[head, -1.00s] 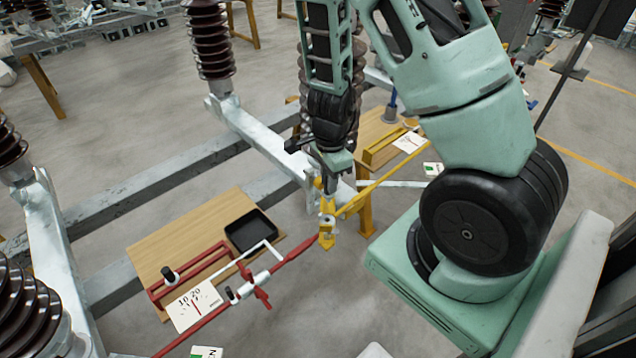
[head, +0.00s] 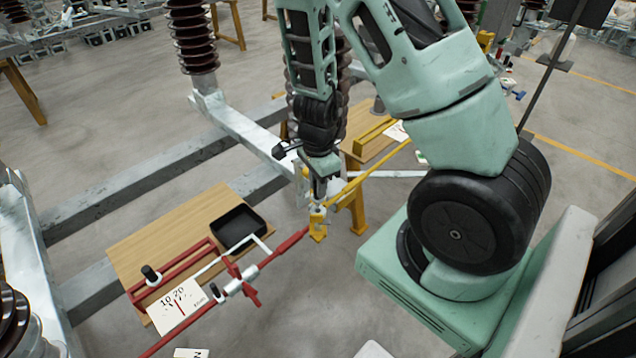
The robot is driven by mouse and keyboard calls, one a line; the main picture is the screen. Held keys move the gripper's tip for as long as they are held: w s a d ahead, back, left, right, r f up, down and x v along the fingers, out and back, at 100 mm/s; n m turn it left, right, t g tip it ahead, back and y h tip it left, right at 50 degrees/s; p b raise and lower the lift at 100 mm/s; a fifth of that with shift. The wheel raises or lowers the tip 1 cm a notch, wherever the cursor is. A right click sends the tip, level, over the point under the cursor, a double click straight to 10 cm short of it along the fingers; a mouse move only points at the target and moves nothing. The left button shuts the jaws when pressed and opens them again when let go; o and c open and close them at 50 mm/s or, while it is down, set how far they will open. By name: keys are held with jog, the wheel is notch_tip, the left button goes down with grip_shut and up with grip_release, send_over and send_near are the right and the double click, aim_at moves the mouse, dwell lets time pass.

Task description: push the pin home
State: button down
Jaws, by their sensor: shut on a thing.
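My gripper (head: 319,194) points down over the yellow fitting (head: 318,230), where the red rod (head: 290,243) from the left meets the yellow rod (head: 375,170) from the right. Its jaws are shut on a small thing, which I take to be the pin. A pale bit (head: 318,209) shows just under the fingertips, at the top of the fitting. The pin is mostly hidden by the fingers, and I cannot tell how deep it sits.
A wooden board (head: 150,235) at the left holds a black tray (head: 240,240), a red frame (head: 185,268) and a gauge card (head: 178,306). Grey steel beams (head: 130,195) and a brown insulator (head: 194,40) stand behind. Another wooden board with yellow parts lies beyond my arm.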

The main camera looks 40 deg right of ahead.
jog(key=shift+f+b, duration=2.25)
jog(key=shift+f, duration=0.2)
jog(key=c, duration=1.2)
grip_release()
notch_tip(320, 180, up, 17)
jog(key=p, duration=0.7)
jog(key=shift+r, duration=0.2)
